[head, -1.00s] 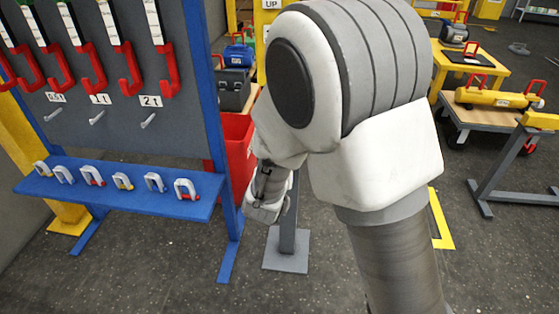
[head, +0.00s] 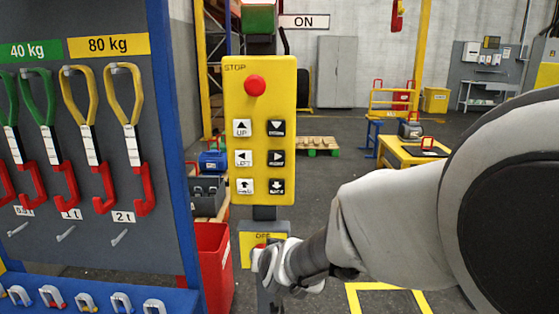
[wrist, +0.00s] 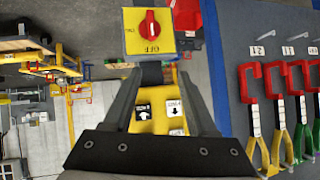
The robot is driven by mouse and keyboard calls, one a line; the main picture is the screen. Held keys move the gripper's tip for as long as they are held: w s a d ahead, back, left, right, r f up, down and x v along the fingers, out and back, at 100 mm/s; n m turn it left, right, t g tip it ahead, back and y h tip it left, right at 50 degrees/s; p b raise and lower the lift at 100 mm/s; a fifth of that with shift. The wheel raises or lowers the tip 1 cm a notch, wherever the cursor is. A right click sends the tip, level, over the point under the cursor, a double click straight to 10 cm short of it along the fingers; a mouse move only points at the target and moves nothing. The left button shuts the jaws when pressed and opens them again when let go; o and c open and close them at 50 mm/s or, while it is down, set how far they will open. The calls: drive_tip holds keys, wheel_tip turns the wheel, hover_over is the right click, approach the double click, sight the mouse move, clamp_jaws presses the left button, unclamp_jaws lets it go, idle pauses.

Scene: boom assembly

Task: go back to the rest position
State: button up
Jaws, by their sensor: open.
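My gripper (wrist: 158,80) is open in the wrist view, its two dark fingers apart. A yellow switch box with a red rotary knob (wrist: 150,24) shows beyond the fingertips, marked OFF. Nothing is seen held. In the head view my gripper (head: 290,264) is low in the middle, in front of the lower switch box (head: 250,243), and partly hides its red knob. My white arm reaches in from the right. The yellow control panel (head: 260,140) with a red stop button and arrow buttons stands upright above the gripper.
A blue-framed rack (head: 172,130) with hanging slings and hooks stands close on the left, shackles on its shelf. A red bin (head: 214,262) is beside it. A yellow table (head: 405,150) is behind my arm. Open floor (head: 340,160) lies beyond the panel.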

drive_tip(key=s+d+r+g+h+p, duration=0.1)
drive_tip(key=s+d+r, duration=0.3)
drive_tip(key=s, duration=0.4)
drive_tip(key=s+d+r+g+p, duration=0.2)
drive_tip(key=s+d+r+p, duration=0.1)
drive_tip(key=s+d+r, duration=0.2)
drive_tip(key=s+d+r+g+h+p, duration=0.1)
drive_tip(key=s+d+r, duration=0.3)
drive_tip(key=s+d, duration=0.4)
drive_tip(key=s+g+p, duration=0.1)
drive_tip(key=s, duration=0.2)
drive_tip(key=shift+s+r+h, duration=0.15)
drive_tip(key=shift+s+h, duration=0.1)
drive_tip(key=shift+h, duration=0.05)
